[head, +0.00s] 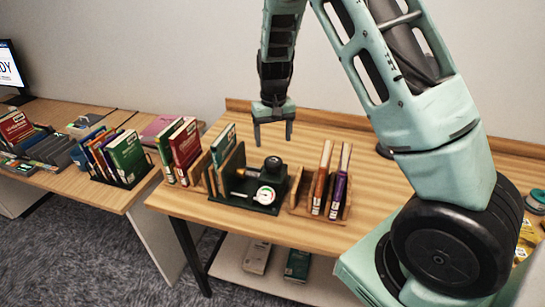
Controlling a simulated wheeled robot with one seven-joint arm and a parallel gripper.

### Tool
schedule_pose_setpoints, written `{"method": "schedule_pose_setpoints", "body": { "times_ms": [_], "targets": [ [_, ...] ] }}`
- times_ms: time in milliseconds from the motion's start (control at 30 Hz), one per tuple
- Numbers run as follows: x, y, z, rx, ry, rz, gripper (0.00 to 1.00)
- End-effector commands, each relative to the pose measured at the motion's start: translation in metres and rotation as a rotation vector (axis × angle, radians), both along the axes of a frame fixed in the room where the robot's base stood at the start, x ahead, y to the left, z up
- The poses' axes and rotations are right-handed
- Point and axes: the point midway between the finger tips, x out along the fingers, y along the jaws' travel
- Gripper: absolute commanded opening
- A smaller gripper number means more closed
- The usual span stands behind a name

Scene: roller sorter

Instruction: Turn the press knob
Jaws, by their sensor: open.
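The press (240,199) stands on the wooden table in the head view, a dark base with a dial gauge (265,195) on its front. A black round knob (273,164) sits on top of it, and a brass-coloured rod shows at its left. My gripper (273,138) hangs above and slightly behind the knob, fingers pointing down. Its two fingers are apart with nothing between them, and it looks clear of the knob. The exact height of the gap is hard to tell.
A book holder with upright books (332,180) stands close to the right of the press. Red and green books (185,150) stand to its left. A side table with more books (125,157) is farther left. Bare tabletop (385,185) lies to the right.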

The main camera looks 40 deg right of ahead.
Motion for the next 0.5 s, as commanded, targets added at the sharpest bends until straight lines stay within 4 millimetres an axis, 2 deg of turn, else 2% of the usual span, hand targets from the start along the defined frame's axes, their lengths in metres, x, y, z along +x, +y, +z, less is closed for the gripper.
{"method": "schedule_pose_setpoints", "body": {
  "times_ms": [100,300,500],
  "targets": [
    [-0.001,0.0,-0.025,0.0,0.006,-0.001,0.73],
    [-0.002,0.0,-0.062,-0.001,0.004,-0.001,0.73],
    [-0.001,0.0,-0.084,-0.001,0.001,0.001,0.73]
  ]
}}
